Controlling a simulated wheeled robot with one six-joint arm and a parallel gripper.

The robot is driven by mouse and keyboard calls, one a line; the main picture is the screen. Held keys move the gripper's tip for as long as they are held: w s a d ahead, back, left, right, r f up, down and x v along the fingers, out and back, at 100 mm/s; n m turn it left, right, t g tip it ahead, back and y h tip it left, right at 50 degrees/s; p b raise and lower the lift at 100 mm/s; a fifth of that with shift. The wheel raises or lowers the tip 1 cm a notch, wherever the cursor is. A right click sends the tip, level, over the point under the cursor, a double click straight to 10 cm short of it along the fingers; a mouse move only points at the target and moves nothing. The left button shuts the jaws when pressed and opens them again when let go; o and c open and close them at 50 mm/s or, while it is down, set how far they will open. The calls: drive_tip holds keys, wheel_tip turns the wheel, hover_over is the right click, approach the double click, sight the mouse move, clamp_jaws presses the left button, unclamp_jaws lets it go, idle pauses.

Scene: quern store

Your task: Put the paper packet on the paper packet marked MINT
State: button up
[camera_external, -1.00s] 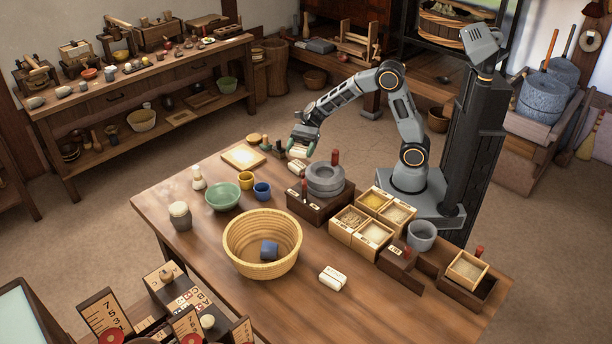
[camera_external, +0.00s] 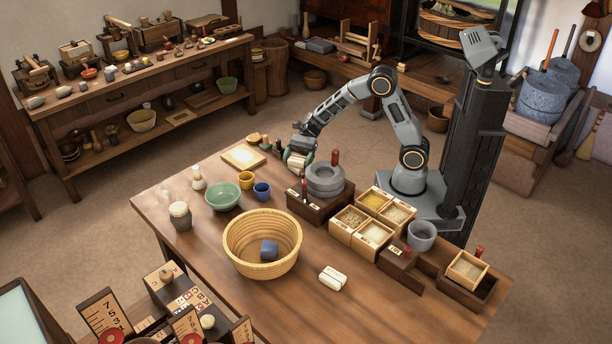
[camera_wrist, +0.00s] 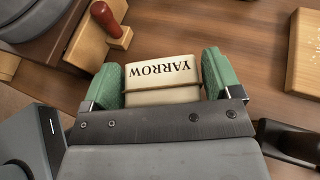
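A cream paper packet lettered YARROW (camera_wrist: 162,72) sits between the green pads of my gripper (camera_wrist: 163,80) in the wrist view, a pad against each end. In the external view my gripper (camera_external: 298,158) is low at the table's back edge, left of the stone quern, with the pale packet (camera_external: 297,162) in it. What lies directly under this packet is hidden. Another white packet (camera_external: 333,279) lies on the table right of the basket; its lettering is too small to read. No MINT label is readable in either view.
The stone quern (camera_external: 325,179) on its dark base stands close right of my gripper. A pale board (camera_external: 243,157) lies to its left. A blue cup (camera_external: 262,191), yellow cup (camera_external: 246,180), green bowl (camera_external: 222,197) and wicker basket (camera_external: 238,252) stand nearer the front. Open wooden boxes (camera_external: 352,240) stand right.

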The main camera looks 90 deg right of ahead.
drive_tip(key=shift+o, duration=1.2)
drive_tip(key=shift+r, duration=0.15)
drive_tip(key=shift+d+r, duration=0.2)
drive_tip(key=shift+d, duration=0.05)
drive_tip(key=p+v, duration=0.2)
drive_tip(key=v, duration=0.9)
drive_tip(key=s+a+n+g+h, duration=0.1)
drive_tip(key=s+a+n+h, duration=0.3)
drive_tip(key=n, duration=0.7)
drive_tip(key=s+a+n+g+h, duration=0.1)
drive_tip(key=s+a+n+h, duration=0.2)
drive_tip(key=s+n+h, duration=0.5)
drive_tip(key=s+n, duration=0.3)
drive_tip(key=s, duration=0.1)
drive_tip(key=shift+s+a+r+n, duration=0.15)
drive_tip(key=shift+s+a+n, duration=0.15)
drive_tip(key=shift+s+a, duration=0.1)
